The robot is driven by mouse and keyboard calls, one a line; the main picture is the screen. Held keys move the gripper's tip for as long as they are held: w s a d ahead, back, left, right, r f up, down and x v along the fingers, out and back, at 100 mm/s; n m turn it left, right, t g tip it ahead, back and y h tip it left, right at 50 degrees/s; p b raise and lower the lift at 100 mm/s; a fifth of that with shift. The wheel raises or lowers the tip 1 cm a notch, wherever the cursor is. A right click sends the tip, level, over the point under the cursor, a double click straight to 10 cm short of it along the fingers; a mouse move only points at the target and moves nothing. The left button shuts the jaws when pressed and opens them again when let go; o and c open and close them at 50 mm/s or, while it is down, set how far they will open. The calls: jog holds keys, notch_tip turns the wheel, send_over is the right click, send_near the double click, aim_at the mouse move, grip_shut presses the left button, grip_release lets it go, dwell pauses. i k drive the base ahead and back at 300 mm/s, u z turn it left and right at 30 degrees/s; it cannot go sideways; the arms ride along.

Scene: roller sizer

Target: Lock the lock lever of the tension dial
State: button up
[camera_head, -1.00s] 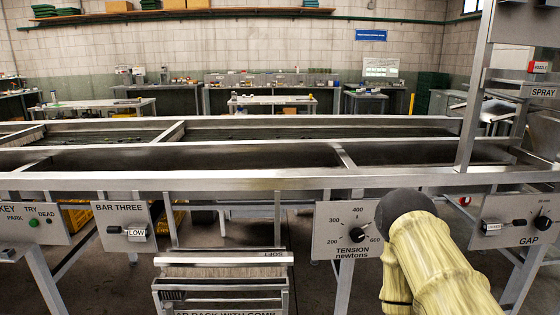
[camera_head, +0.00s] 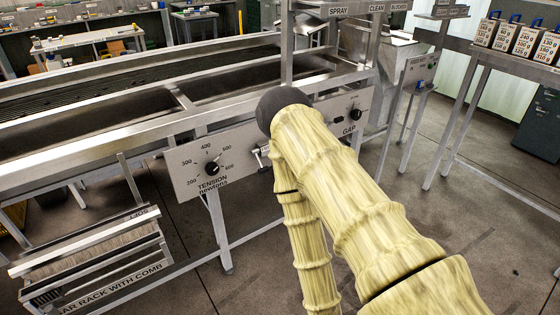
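The tension dial (camera_head: 211,168) is a black knob on a grey panel, with numbers from 200 up to 600 around it and "TENSION newtons" printed below. A small pale lever (camera_head: 262,155) sits to the right of it on the same panel, partly hidden by my arm. I cannot read its tag or tell its position. My arm, in a ribbed yellow cover with a dark joint, fills the centre and lower right. My gripper is not in view.
The gap dial (camera_head: 357,114) is on the panel farther right, beyond my arm. A bar rack with comb (camera_head: 95,258) stands low at the left. A shelf with several labelled weight boxes (camera_head: 515,38) is at the upper right. Floor is open at the lower right.

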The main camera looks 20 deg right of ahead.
aim_at(264, 170)
jog(key=z, duration=1.15)
jog(key=k, duration=0.65)
jog(key=z, duration=0.55)
jog(key=i, duration=1.25)
jog(key=u, duration=1.1)
jog(key=i, duration=0.35)
jog(key=u, duration=0.35)
